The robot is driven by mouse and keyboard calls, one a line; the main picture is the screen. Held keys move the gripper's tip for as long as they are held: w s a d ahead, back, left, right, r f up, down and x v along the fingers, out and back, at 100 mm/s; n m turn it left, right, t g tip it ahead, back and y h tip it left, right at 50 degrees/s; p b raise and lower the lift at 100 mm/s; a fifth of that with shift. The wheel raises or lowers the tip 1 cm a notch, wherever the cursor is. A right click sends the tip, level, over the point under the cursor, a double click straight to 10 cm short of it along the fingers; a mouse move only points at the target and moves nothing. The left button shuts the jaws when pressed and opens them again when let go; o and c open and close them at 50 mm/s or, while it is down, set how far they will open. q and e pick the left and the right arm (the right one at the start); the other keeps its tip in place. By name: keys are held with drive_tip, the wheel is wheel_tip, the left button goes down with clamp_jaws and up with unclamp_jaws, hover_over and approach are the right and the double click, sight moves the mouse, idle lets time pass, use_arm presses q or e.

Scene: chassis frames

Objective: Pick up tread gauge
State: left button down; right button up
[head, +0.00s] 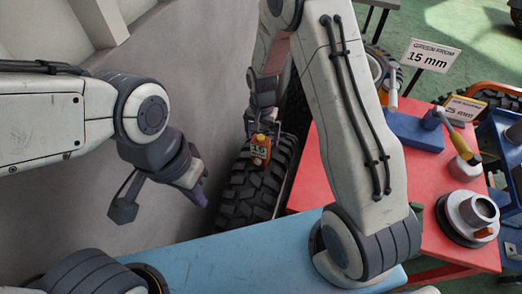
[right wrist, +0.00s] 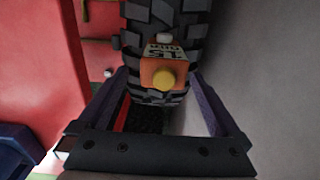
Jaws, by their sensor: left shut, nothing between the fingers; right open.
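The tread gauge (head: 260,150) is a small orange block with a pale face marked 15. It sits on the knobbly black tyre (head: 246,190) beside the red table. In the right wrist view the gauge (right wrist: 163,68) shows a round yellow end and lies between the fingers, nearer their tips. My right gripper (head: 262,130) is open above the gauge, with a finger to each side and visible gaps in the wrist view. My left gripper (head: 198,192) is shut and empty, left of the tyre. The gauge's underside is hidden.
The red table (head: 330,165) holds a blue block (head: 413,130), a grey round part (head: 468,217) and a yellow-handled tool (head: 460,140). Signs read 15 mm (head: 430,54) and 25 mm (head: 465,107). A blue surface (head: 240,255) lies in front. Grey floor lies left.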

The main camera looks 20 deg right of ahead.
sight(261, 151)
drive_tip(key=shift+w+a+f+p, duration=0.1)
drive_tip(key=shift+f+p, duration=0.25)
drive_tip(key=shift+f, duration=1.1)
drive_tip(key=shift+w+a+f+p, duration=0.1)
drive_tip(key=shift+f+p, duration=0.25)
drive_tip(key=shift+f, duration=1.1)
drive_tip(key=c, duration=1.5)
